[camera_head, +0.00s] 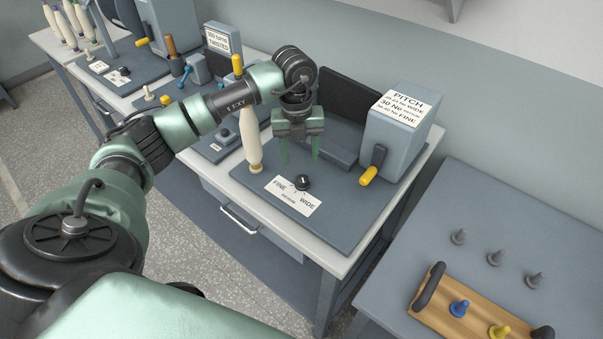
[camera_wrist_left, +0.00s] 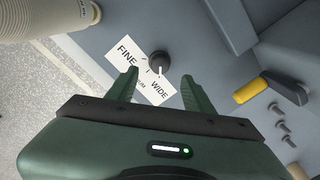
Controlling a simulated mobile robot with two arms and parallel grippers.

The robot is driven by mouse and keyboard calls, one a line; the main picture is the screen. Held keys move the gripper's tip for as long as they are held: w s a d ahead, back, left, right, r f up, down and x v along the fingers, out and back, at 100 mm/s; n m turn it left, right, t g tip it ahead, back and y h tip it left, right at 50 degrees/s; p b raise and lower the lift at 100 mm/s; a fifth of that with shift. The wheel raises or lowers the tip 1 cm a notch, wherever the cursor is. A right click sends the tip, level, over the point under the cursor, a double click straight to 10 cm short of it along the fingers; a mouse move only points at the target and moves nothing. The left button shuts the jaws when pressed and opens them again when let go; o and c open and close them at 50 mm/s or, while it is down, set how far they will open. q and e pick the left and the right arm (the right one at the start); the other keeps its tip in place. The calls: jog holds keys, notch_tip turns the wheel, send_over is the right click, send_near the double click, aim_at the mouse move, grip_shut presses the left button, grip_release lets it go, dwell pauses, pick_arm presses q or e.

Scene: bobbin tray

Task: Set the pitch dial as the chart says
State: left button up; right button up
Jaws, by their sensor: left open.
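The pitch dial (camera_head: 302,182) is a small black knob on a grey machine base, behind a white scale label (camera_head: 291,196) reading FINE at left, WIDE at right and smaller middle text. The dial also shows in the left wrist view (camera_wrist_left: 159,61); I cannot tell its setting surely. The PITCH chart (camera_head: 402,108) is on the grey housing's sloped top, with rows for WIDE, 30 Ne and FINE; the small print is hard to read. My left gripper (camera_head: 300,160) is open, pointing down above and just behind the dial; it also shows in the wrist view (camera_wrist_left: 158,80). My right gripper is out of view.
A cream bobbin (camera_head: 250,135) stands just left of the gripper. A yellow-tipped lever (camera_head: 369,174) is to the right, on the housing (camera_head: 395,145). A table (camera_head: 480,210) at right holds grey pegs and a wooden tray (camera_head: 445,308). Other machines and a card (camera_head: 222,40) are at left.

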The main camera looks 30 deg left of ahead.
aim_at(302, 177)
pick_arm(q)
notch_tip(302, 177, down, 7)
jog(key=shift+w+d+r+p, duration=0.1)
jog(key=shift+d+p, duration=0.05)
jog(key=shift+p, duration=0.95)
jog(key=shift+f, duration=0.35)
grip_shut()
